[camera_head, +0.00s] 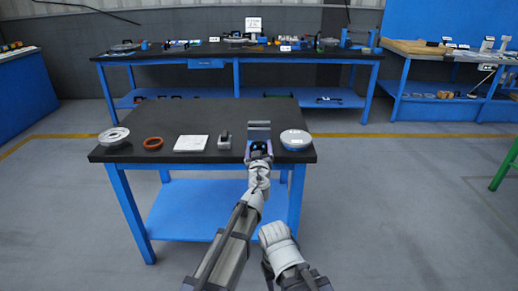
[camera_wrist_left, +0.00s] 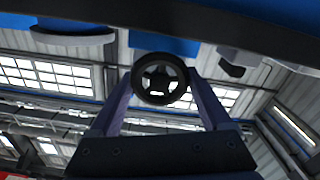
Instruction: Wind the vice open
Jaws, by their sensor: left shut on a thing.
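The vice (camera_head: 259,127) stands at the front edge of the black table, right of its middle, with light grey metal on top. Its dark round handwheel (camera_wrist_left: 159,78) shows in the left wrist view, with a rim and spokes. My left gripper (camera_head: 259,149) is at the front of the vice. Its two fingers lie on either side of the wheel and are shut on it. The gripper and wrist hide part of the vice's front, and the jaw gap is too small to judge. A pale part of my right arm shows low in the head view, without its gripper.
On the black table (camera_head: 220,112) lie a flanged metal disc (camera_head: 114,135), an orange ring (camera_head: 153,143), a white plate (camera_head: 191,143), a small grey block (camera_head: 224,141) and a round silver-and-blue part (camera_head: 296,139). The table's back half is clear. A cluttered blue bench (camera_head: 240,54) stands behind.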

